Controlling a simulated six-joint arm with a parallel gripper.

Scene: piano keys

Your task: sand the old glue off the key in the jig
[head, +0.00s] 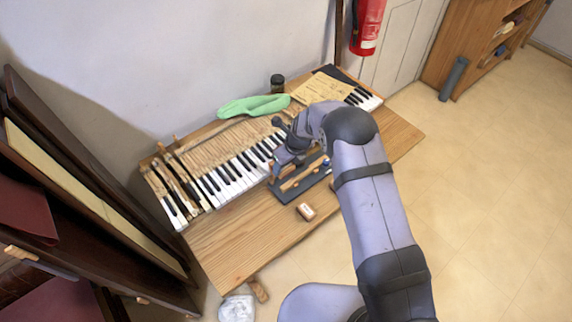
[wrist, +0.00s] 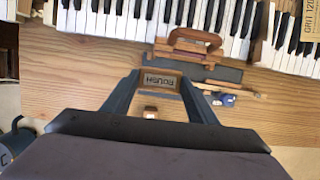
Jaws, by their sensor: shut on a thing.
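My gripper (wrist: 158,76) is shut on a small tan block (wrist: 160,83) with dark lettering on its face; the lettering is upside down and hard to read. In the wrist view the block sits between the fingers, apart from the jig. The dark jig (head: 290,193) lies on the table in front of the keyboard, and shows as a dark bar in the wrist view (wrist: 222,73). A wooden key piece (head: 301,176) lies along it. In the head view my gripper (head: 276,168) is over the jig's left end, partly hidden by my arm. Glue cannot be made out.
The keyboard (head: 228,176) runs along the back of the table (head: 235,240). The front left table is clear.

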